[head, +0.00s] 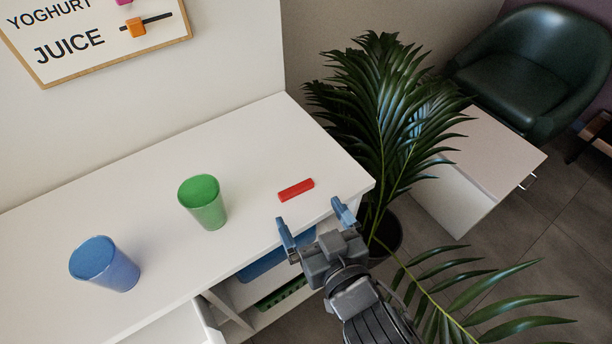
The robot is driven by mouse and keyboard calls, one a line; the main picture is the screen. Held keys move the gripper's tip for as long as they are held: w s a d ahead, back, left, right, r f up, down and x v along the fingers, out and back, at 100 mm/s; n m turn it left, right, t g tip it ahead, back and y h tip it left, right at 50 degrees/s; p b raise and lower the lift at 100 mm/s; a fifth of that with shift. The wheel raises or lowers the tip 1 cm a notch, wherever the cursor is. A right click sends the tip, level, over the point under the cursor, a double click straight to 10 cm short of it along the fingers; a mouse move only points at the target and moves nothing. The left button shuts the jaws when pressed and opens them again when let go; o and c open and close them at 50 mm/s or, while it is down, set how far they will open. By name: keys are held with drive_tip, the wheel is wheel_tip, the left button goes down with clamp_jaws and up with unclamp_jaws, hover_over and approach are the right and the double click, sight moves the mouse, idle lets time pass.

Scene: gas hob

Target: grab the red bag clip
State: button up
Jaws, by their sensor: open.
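The red bag clip (296,190) is a short red bar lying flat on the white counter, near its right end and front edge. My gripper (313,224) is open and empty, just below the clip in the picture, at the counter's front edge. Its two blue fingertips are spread apart and point up toward the clip. The clip shows in full and does not appear to be between the fingers. How high the fingertips are above the counter is hard to tell.
A green cup (203,203) stands left of the clip, and a blue cup (104,264) stands farther left. The white counter (250,140) is clear behind the clip. A palm plant (385,120) leans close to the counter's right end. Shelves with bins lie under the front edge.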

sight(297, 189)
drive_tip(key=shift+p+x, duration=0.65)
drive_tip(key=shift+x, duration=2.75)
drive_tip(key=shift+w+d+f, duration=0.1)
drive_tip(key=shift+d, duration=0.1)
drive_tip(key=shift+c, duration=0.3)
drive_tip(key=c, duration=0.8)
drive_tip(key=shift+c, duration=0.2)
